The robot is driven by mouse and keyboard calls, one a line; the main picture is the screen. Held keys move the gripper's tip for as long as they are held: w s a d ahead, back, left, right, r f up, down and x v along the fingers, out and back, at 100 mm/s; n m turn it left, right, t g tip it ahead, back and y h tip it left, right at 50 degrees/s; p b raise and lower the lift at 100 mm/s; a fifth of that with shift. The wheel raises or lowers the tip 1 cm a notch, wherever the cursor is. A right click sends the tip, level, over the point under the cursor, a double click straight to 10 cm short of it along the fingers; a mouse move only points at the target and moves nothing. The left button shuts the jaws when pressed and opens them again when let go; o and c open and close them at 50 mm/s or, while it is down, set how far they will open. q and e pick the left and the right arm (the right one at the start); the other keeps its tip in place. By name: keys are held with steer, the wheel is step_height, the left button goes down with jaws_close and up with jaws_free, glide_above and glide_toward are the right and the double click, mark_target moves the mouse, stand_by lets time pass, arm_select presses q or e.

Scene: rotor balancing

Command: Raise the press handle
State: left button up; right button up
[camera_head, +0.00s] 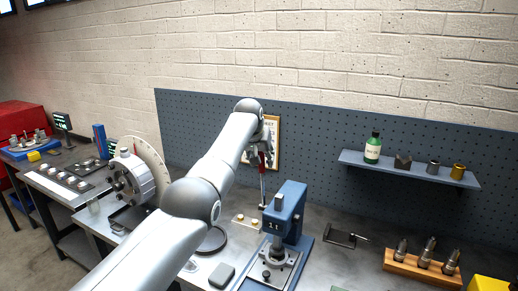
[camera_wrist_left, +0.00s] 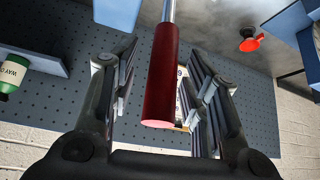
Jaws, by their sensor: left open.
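The blue press (camera_head: 287,207) stands on the bench, right of my left arm. The fingers stand apart on both sides, with gaps to the grip. My right gripper is not in view.
A pegboard and brick wall are behind the bench. A shelf (camera_head: 408,172) at right holds a green bottle (camera_head: 373,148) and small parts. A wooden rack (camera_head: 422,268) with tool holders stands at front right. A round-plated machine (camera_head: 130,180) is left of my arm.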

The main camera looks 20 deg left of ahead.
arm_select(q)
steer(key=v, duration=1.1)
steer(key=shift+r, duration=0.25)
steer(key=shift+s+f, duration=0.1)
steer(key=shift+s, duration=0.05)
